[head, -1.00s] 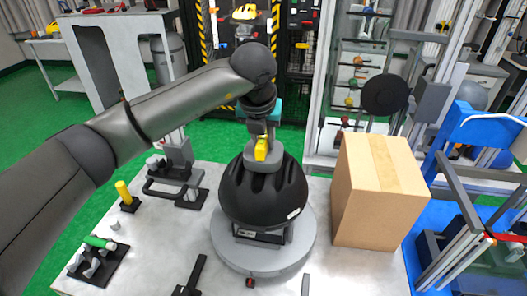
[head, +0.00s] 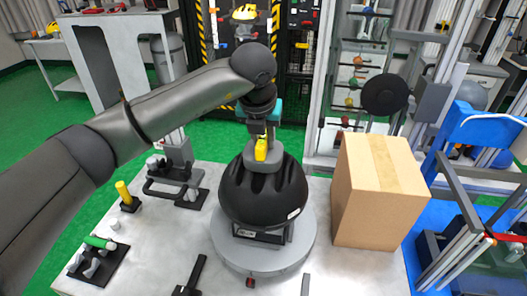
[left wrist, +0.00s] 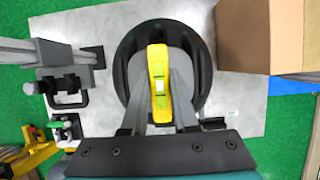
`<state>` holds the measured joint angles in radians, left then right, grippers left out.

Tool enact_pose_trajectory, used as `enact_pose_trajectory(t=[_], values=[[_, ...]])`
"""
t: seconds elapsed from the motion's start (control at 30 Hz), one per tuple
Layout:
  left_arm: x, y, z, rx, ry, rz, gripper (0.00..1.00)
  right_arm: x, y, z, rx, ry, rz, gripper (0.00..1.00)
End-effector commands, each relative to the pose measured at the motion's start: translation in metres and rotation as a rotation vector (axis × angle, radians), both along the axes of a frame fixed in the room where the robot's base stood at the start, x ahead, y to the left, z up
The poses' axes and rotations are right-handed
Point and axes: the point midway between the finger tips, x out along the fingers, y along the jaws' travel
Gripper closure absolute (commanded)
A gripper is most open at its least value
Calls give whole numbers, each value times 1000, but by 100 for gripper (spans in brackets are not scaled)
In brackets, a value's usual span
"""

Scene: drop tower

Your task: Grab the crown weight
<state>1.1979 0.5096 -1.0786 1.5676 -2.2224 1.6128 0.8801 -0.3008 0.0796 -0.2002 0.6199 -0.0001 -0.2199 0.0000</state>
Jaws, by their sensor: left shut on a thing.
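A grey block with a yellow bar on top, which I take for the crown weight (head: 263,158), sits on the crown of a black dome (head: 262,195). The dome rests on a round grey base. My left gripper (head: 261,138) reaches down to the yellow bar from above. In the left wrist view the yellow bar of the crown weight (left wrist: 158,70), with a small pale vial, lies between the fingers of my left gripper (left wrist: 160,92), which is shut on it. The block still appears to touch the dome. My right gripper is out of view.
A cardboard box (head: 377,195) stands close to the dome's right. A grey stand (head: 178,165), a yellow peg (head: 124,192) and a black holder with a green-handled tool (head: 98,255) are on the left. Bare tabletop (head: 150,250) lies between them and the dome.

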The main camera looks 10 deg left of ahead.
Motion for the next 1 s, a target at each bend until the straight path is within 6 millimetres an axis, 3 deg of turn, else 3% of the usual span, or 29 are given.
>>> enact_pose_trajectory(t=[0.63,0.77,1.0], values=[[1,0,10,-3,-8,0,100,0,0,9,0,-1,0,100],[2,-1,30,-5,-13,-1,100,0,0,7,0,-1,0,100],[2,-1,87,-4,-15,0,100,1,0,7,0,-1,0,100]])
